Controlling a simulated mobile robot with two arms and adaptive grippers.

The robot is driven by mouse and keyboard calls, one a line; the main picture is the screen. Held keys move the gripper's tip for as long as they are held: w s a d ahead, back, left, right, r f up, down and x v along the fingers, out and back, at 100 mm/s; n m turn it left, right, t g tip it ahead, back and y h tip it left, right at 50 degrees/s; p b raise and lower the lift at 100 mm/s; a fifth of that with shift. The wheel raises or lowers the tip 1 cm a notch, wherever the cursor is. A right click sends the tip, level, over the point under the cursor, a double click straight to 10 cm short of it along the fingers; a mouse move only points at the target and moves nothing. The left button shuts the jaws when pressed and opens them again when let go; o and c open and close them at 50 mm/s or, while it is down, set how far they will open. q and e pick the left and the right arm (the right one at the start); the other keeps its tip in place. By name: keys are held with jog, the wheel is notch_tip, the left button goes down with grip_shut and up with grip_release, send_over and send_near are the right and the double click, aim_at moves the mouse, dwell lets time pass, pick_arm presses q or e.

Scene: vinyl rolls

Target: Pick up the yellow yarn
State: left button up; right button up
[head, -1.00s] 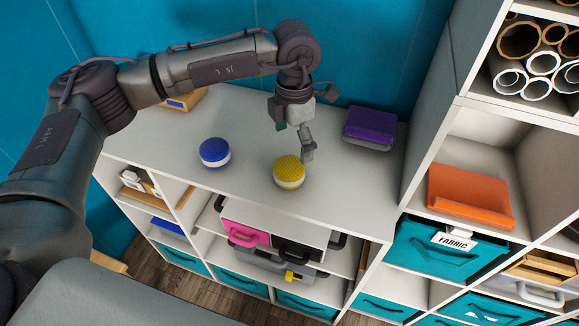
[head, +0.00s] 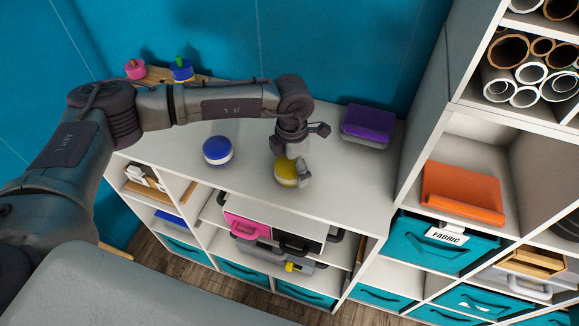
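The yellow yarn (head: 286,170) is a round, textured ball with a pale lower band, on the white top of the low shelf unit (head: 250,188). My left gripper (head: 290,161) has come down over it from above. One finger shows at its right side, and the other is up by its left upper edge, partly hidden. The fingers look spread around the yarn, and I cannot tell whether both touch it. The yarn appears to rest on the surface. My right gripper is not in view.
A blue yarn ball (head: 218,150) sits to the left, and a purple stack (head: 367,126) at the back right. Spools (head: 181,69) on a wooden holder stand at the back left, behind my arm. A tall shelf (head: 423,110) bounds the right side.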

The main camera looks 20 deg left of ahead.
pick_arm(q)
jog(key=c, duration=1.1)
jog(key=shift+r, duration=0.15)
